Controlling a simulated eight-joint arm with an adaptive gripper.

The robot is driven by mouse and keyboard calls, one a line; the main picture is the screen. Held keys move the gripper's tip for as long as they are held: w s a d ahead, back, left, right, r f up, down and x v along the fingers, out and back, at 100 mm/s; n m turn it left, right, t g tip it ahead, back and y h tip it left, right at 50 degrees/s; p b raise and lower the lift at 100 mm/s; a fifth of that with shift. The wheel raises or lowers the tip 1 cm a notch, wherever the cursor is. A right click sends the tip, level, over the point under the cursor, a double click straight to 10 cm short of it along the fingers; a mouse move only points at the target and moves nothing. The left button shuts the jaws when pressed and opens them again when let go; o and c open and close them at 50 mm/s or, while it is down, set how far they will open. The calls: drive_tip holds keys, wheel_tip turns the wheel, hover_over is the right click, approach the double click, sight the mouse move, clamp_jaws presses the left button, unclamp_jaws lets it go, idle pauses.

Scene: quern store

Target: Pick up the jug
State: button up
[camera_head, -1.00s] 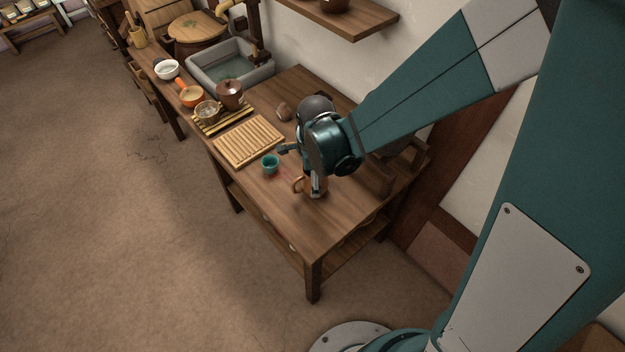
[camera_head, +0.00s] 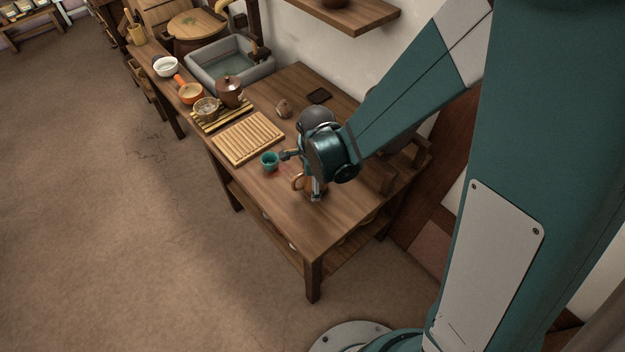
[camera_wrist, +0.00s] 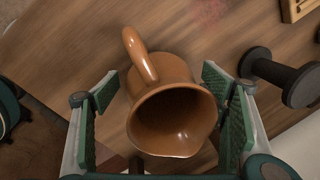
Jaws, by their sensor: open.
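The jug (camera_wrist: 166,112) is glossy orange-brown with a loop handle and a pouring lip. In the wrist view it stands between the two green-padded fingers of my gripper (camera_wrist: 168,118), with its mouth facing the camera. The fingers are open, one on each side of it, and a gap shows on the left; contact on the right cannot be told. In the head view my gripper (camera_head: 314,187) is low over the table and hides most of the jug; its handle (camera_head: 297,182) shows at the left.
A dark spool-shaped thing (camera_wrist: 283,76) is right of the jug in the wrist view. The table's front corner (camera_head: 312,250) is clear.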

drive_tip(key=shift+f, duration=0.1)
idle(0.5)
drive_tip(key=c, duration=1.1)
